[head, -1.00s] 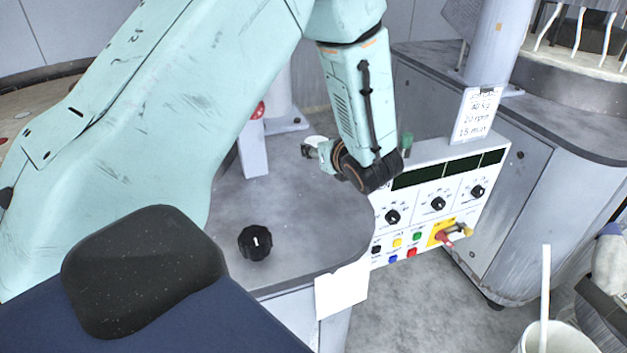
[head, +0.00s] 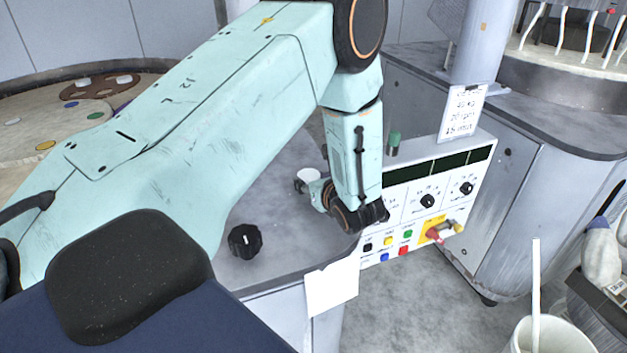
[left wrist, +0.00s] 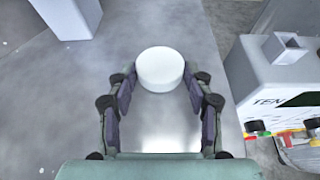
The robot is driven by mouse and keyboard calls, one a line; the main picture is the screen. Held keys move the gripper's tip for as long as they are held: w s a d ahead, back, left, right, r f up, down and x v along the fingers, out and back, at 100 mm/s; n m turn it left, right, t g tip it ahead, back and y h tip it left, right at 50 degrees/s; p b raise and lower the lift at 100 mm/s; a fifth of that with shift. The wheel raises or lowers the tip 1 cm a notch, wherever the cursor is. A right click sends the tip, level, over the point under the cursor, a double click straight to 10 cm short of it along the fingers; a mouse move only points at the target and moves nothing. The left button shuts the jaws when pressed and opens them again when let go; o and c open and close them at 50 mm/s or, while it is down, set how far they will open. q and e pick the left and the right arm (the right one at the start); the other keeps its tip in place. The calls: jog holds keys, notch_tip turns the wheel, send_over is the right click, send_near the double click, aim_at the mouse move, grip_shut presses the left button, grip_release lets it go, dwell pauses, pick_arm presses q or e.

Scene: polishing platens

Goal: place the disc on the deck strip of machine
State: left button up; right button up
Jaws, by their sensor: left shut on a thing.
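The white disc (head: 308,175) is a short round cylinder, held at the tips of my left gripper (head: 307,184). In the left wrist view the disc (left wrist: 160,66) sits between the two fingertips, which touch its sides. My left gripper is shut on it. The machine's grey deck (head: 283,235) lies below and around the gripper; in the wrist view the deck (left wrist: 80,95) spreads beneath the disc. I cannot tell how much gap there is between disc and deck. My right gripper is not in view.
A black knob (head: 245,241) stands on the deck's near part. A control panel (head: 440,200) with knobs and buttons is right of the gripper, with a green cylinder (head: 394,142) behind it. In the wrist view a grey post (left wrist: 70,15) rises at upper left.

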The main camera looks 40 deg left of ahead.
pick_arm(q)
jog(key=o, duration=0.9)
jog(key=shift+a+f, duration=0.25)
jog(key=o, duration=0.3)
jog(key=shift+d, duration=0.15)
jog(key=shift+d+r, duration=0.15)
